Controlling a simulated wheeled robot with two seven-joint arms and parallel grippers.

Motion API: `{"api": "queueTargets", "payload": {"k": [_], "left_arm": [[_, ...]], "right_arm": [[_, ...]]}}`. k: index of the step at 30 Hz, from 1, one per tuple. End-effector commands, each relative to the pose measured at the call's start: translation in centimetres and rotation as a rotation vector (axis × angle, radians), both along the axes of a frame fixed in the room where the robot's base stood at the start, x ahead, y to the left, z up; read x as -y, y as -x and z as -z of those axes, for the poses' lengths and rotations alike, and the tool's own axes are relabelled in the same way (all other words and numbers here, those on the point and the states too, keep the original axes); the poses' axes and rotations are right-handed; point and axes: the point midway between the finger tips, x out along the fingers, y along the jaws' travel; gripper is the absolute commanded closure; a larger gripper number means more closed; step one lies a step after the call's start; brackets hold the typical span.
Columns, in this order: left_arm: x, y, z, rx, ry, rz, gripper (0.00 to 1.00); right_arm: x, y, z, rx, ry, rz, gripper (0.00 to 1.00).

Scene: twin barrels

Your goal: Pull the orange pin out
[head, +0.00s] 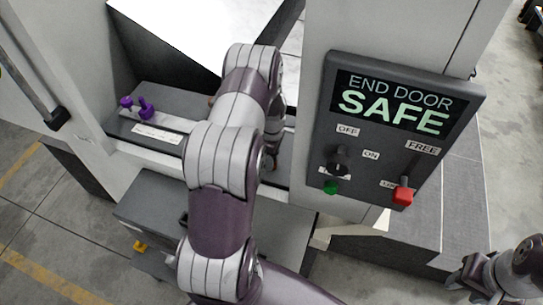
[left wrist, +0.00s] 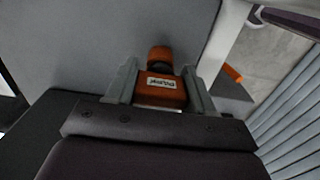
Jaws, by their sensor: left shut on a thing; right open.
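In the left wrist view, my left gripper (left wrist: 158,90) has one finger on each side of an orange block with a white label (left wrist: 163,92), and it is shut on it. I take this block to be the orange pin's handle. A rounded orange piece (left wrist: 159,58) shows just beyond the block, against a grey surface; how the two join is hidden. In the head view, my left arm reaches into the machine's opening and hides most of the gripper and the pin. At the lower right of the head view, part of my right arm shows, but no right fingers can be made out.
A dark panel (head: 388,150) reads "END DOOR SAFE" and carries a black knob (head: 338,158), green button (head: 331,187) and red-handled lever (head: 402,193). Purple knobs (head: 144,106) stand on a ledge left of my arm. Another orange piece (left wrist: 233,74) shows at right in the wrist view.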

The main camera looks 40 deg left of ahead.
Motion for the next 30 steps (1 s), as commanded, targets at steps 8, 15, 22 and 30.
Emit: {"api": "queueTargets", "payload": {"k": [8,15,22,30], "left_arm": [[0.0,0.0,-0.5,0.0,0.0,0.0,0.89],[0.0,0.0,-1.7,0.001,0.0,0.0,0.89],[0.0,0.0,-3.3,0.002,-0.001,0.0,0.89],[0.0,0.0,-5.1,0.001,0.0,0.0,0.89]], "right_arm": [[0.0,0.0,-0.3,0.0,0.0,0.0,0.57],[0.0,0.0,-1.3,0.0,0.0,0.0,0.57],[0.0,0.0,-2.4,0.0,0.0,0.0,0.57],[0.0,0.0,-3.8,0.0,0.0,0.0,0.57]]}}
